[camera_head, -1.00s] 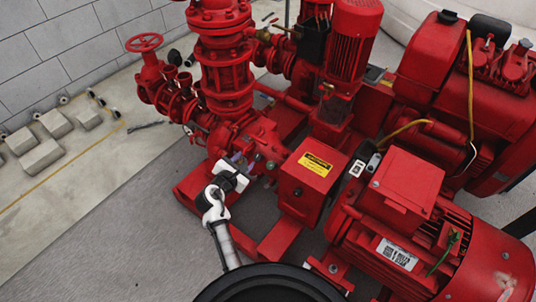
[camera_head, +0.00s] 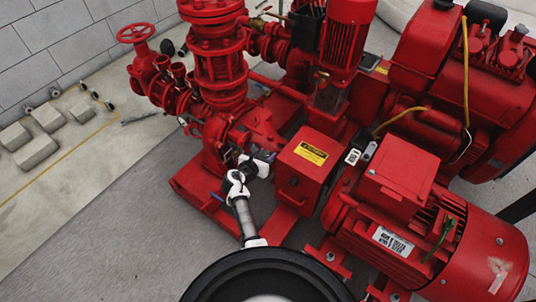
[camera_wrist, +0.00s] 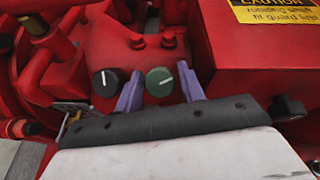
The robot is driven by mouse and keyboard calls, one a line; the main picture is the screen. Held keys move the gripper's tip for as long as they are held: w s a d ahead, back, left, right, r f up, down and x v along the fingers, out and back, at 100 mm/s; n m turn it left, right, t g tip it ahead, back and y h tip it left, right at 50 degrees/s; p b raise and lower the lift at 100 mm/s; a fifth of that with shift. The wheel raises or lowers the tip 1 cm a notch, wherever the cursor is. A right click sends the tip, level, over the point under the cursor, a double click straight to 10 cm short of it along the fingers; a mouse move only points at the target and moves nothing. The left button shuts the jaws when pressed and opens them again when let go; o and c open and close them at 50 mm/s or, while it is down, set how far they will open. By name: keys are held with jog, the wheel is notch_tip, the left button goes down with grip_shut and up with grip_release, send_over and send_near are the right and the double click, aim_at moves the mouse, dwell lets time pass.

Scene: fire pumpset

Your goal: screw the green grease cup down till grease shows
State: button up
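The green grease cup (camera_wrist: 160,82) is a round green knob with a pale line across its face, on the red pump housing. A similar black cup (camera_wrist: 105,83) sits just left of it. My gripper (camera_wrist: 160,86) is open, its two purple fingers on either side of the green cup. Small gaps show between the fingers and the cup; how deep they reach I cannot tell. The left finger stands between the two cups. No grease is visible. In the head view my white-and-black wrist hides the green cup.
A red guard box with a yellow caution label (camera_head: 312,153) stands close right of my gripper. The red motor (camera_head: 430,235) is further right, and red pipework with a handwheel (camera_head: 139,33) is behind left.

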jog(key=shift+x, duration=0.85)
jog(key=shift+c, duration=0.3)
jog(key=c, duration=0.6)
jog(key=shift+c, duration=0.2)
jog(key=shift+m, duration=0.4)
jog(key=m+g+h, duration=0.1)
jog(key=m, duration=0.2)
jog(key=m+g+h+b, duration=0.1)
jog(key=m, duration=0.2)
jog(key=m+g, duration=0.1)
jog(key=m, duration=0.3)
jog(key=m+g+h+b, duration=0.1)
jog(key=m+g, duration=0.1)
jog(key=m, duration=0.2)
jog(key=shift+s+d+f, duration=0.1)
jog(key=shift+s+d, duration=0.1)
